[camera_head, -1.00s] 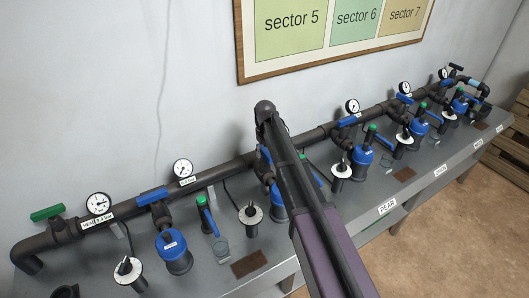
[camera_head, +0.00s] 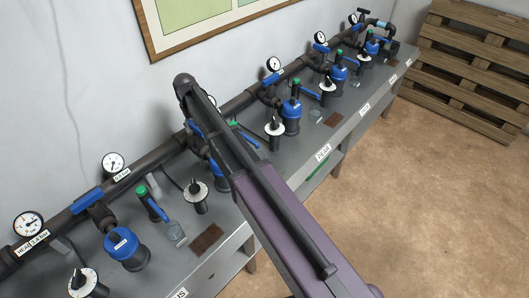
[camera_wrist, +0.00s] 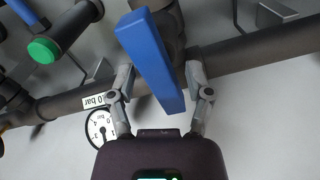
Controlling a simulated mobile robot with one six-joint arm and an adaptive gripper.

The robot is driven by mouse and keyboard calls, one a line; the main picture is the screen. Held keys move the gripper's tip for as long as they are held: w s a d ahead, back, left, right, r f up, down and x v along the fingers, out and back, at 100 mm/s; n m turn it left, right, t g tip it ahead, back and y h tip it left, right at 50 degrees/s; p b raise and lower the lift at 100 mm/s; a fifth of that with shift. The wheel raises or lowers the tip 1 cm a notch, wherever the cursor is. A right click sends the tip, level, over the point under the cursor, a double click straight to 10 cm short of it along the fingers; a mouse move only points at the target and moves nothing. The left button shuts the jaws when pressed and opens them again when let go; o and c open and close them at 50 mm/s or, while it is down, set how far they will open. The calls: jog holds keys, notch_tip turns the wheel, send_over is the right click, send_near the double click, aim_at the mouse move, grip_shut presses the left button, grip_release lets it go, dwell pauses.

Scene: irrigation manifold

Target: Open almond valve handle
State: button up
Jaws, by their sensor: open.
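In the wrist view a blue valve handle (camera_wrist: 150,60) lies lengthwise between the two fingers of my gripper (camera_wrist: 158,72). The fingers are open, one on each side of the handle; I cannot tell whether either touches it. The handle sits at a dark pipe fitting (camera_wrist: 172,25). In the head view, blue parts (camera_head: 192,127) show beside my arm, which hides my gripper and most of that valve. I cannot read an almond label in either view.
A dark main pipe (camera_head: 145,168) carries gauges, including one at the left (camera_head: 112,162). Blue-topped units (camera_head: 126,247), green-capped handles (camera_head: 152,205) and white dials (camera_head: 195,192) crowd the grey bench (camera_head: 205,262). Pallets (camera_head: 470,70) stand at the right. The floor (camera_head: 400,190) before the bench is clear.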

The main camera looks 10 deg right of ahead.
jog(key=m, duration=0.8)
jog(key=shift+m, duration=0.4)
notch_tip(320, 180, up, 14)
jog(key=p, duration=1.4)
jog(key=s+d+f+n+b, duration=0.2)
jog(key=s+d+f+b, duration=0.2)
jog(key=s+d, duration=0.6)
jog(key=s+d+f+n+b, duration=0.3)
jog(key=s+d+f+b, duration=0.2)
jog(key=s+d, duration=0.6)
jog(key=shift+s+d+f, duration=0.2)
jog(key=shift+s, duration=1.15)
jog(key=shift+s, duration=0.1)
